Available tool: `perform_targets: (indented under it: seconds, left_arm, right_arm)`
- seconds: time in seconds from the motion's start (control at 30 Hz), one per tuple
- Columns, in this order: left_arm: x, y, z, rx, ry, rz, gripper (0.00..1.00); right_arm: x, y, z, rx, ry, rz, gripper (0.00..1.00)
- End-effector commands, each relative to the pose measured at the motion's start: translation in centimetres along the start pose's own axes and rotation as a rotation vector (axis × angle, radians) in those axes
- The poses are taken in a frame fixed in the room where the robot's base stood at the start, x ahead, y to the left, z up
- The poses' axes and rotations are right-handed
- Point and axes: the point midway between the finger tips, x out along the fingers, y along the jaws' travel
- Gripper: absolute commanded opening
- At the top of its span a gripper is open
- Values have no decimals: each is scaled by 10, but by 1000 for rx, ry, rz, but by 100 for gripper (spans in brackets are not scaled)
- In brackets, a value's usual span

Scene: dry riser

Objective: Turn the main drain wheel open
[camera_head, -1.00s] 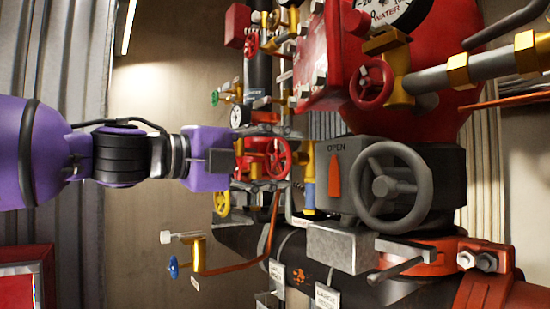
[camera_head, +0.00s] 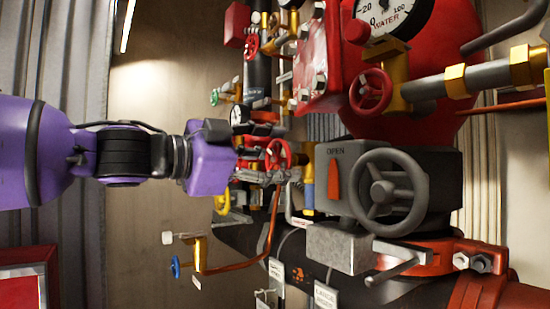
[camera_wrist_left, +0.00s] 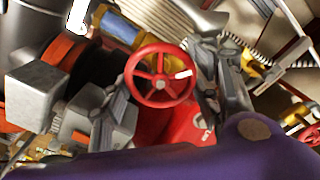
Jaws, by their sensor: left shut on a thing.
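A small red handwheel (camera_head: 278,153) stands on the riser's pipework in the middle of the head view. In the left wrist view the same red wheel (camera_wrist_left: 148,92) shows face-on, with a white mark at the right of its rim. My left gripper (camera_head: 276,174) reaches in from the left and its grey fingers are at this wheel. In the left wrist view its fingers (camera_wrist_left: 163,84) lie on both sides of the rim, shut on the wheel. No label that names this wheel is readable. My right gripper is not in view.
A large grey handwheel (camera_head: 390,193) on a box marked OPEN stands to the right. A blue-handled tap (camera_head: 176,267) sticks out below my arm.

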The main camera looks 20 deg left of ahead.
Motion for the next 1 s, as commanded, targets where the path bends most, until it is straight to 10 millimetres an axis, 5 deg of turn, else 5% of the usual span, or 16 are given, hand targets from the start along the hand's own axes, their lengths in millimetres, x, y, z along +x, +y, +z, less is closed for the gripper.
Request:
perform_targets:
  seconds: [1.0]
  left_arm:
    - [0,-2,0,-860,-2,4,30]
  right_arm:
    - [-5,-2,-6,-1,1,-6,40]
